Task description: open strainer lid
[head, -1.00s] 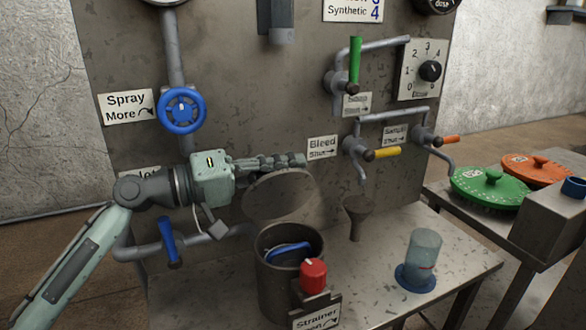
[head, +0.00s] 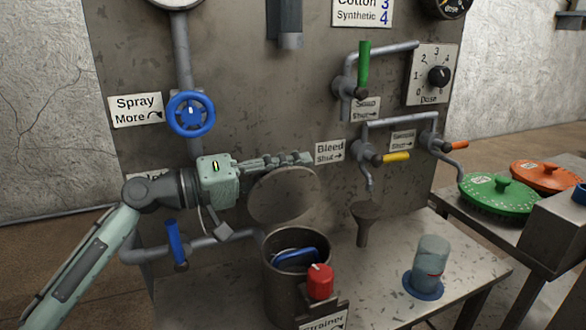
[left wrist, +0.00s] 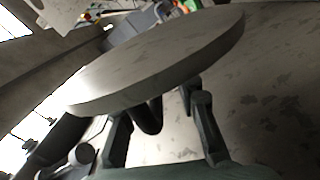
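The strainer lid (head: 283,198) is a grey disc. It stands steeply tilted up at the back of the strainer pot (head: 272,262), whose mouth is open. A blue item (head: 296,257) shows inside the pot. My left gripper (head: 308,158) is at the lid's upper edge, on the panel side. In the left wrist view the lid (left wrist: 160,65) spans the middle, beyond the fingers of my left gripper (left wrist: 163,125). The fingers are spread apart, with a dark curved piece, perhaps the lid's handle, between them. I cannot tell if they touch the lid. My right gripper is out of view.
A red knob (head: 320,281) and a strainer sign stand at the pot's front. A funnel (head: 365,215), a capped jar (head: 430,262) and valve levers are to the right. A blue handwheel (head: 191,114) and blue lever (head: 176,242) are near my left arm.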

